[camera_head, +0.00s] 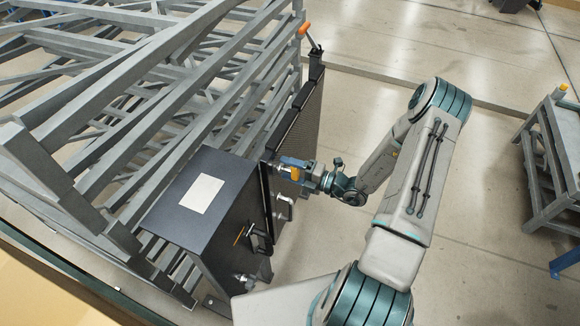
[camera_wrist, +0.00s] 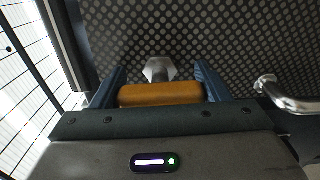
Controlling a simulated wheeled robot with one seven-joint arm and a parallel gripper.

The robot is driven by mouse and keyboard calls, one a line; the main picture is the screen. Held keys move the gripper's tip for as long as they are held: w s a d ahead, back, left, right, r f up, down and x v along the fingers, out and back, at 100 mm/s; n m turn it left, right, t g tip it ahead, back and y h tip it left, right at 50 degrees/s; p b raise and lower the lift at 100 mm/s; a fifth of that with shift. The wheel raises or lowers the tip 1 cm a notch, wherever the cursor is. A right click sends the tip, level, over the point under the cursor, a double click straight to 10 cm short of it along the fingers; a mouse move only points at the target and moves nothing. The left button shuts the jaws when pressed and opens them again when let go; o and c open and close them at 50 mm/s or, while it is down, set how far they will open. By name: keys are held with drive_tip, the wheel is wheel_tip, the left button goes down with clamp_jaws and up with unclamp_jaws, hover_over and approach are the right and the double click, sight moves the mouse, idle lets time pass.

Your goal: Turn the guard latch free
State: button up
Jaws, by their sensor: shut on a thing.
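The guard latch has an orange grip (camera_wrist: 160,94) on a metal stem (camera_wrist: 160,70) in front of a perforated dark guard panel. My gripper (camera_wrist: 160,92) is shut on the orange grip, with a blue finger on each side of it. In the head view my gripper (camera_head: 291,164) is at the dark guard panel (camera_head: 301,128), beside the upper edge of the black cabinet. Its fingers partly hide the orange grip there. The latch's exact turn angle is hard to tell.
A metal handle (camera_wrist: 283,94) is right of my gripper in the wrist view. The black cabinet (camera_head: 215,200) carries a white label, a handle and a coupler fitting (camera_head: 244,280). An orange-tipped lever (camera_head: 310,36) stands at the far end. Open floor lies to the right, before a grey stand (camera_head: 550,160).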

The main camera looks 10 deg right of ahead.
drive_tip(key=shift+m, duration=0.5)
drive_tip(key=o, duration=1)
drive_tip(key=shift+d, duration=0.1)
drive_tip(key=b+v, duration=0.2)
drive_tip(key=v, duration=1.1)
drive_tip(key=shift+s+d+b, duration=0.25)
drive_tip(key=shift+b, duration=0.05)
